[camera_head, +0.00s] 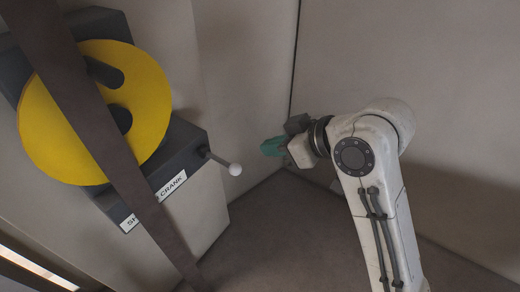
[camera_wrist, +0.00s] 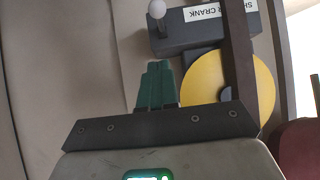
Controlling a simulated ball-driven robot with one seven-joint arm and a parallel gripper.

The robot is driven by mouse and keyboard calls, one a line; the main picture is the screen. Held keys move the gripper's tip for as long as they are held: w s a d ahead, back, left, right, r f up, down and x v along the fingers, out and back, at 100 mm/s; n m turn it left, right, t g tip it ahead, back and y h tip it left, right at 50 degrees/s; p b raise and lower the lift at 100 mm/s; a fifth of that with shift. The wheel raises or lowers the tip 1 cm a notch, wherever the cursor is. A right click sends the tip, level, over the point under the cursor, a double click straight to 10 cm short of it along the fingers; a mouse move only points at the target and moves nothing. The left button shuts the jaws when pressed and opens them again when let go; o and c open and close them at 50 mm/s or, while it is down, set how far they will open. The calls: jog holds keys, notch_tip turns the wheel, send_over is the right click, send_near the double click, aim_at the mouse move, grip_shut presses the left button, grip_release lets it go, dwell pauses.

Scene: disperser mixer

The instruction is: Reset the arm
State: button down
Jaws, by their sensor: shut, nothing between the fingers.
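My white arm rises at the right of the head view, bent at the elbow. My gripper (camera_head: 272,147) has green fingers and points left, toward the crank machine but apart from it. In the wrist view my gripper (camera_wrist: 155,68) shows its green fingers together, with nothing between them. The crank machine (camera_head: 180,150) is a dark box with a yellow disc (camera_head: 150,95) and a white-knobbed lever (camera_head: 235,169). The wrist view also shows the box (camera_wrist: 185,40), the yellow disc (camera_wrist: 205,80) and the white knob (camera_wrist: 157,9).
A brown diagonal bar (camera_head: 105,140) crosses in front of the disc and hides part of it and of the label. Pale walls (camera_head: 400,60) meet in a corner behind my arm. The brown floor (camera_head: 280,240) between the machine and my arm looks clear.

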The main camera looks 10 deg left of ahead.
jog(key=shift+s+d+r, duration=0.15)
jog(key=shift+d+r, duration=0.2)
jog(key=shift+d, duration=0.05)
jog(key=s+d+f+m+h, duration=0.2)
jog(key=s+d+f+m, duration=0.25)
jog(key=d+f, duration=0.4)
jog(key=s+d+f+m+h, duration=0.2)
jog(key=s+d+f+m, duration=0.3)
jog(key=f, duration=0.6)
jog(key=s+d+f+m+g+h, duration=0.1)
jog(key=s+d+f+m+h, duration=0.1)
jog(key=s+d+f, duration=0.3)
jog(key=s+d+f+m+g+h, duration=0.2)
jog(key=s+d+f+h, duration=0.2)
jog(key=s+d, duration=0.9)
jog(key=s, duration=0.4)
jog(key=shift+d+f, duration=0.4)
jog(key=shift+s+m, duration=0.1)
jog(key=shift+m, duration=0.15)
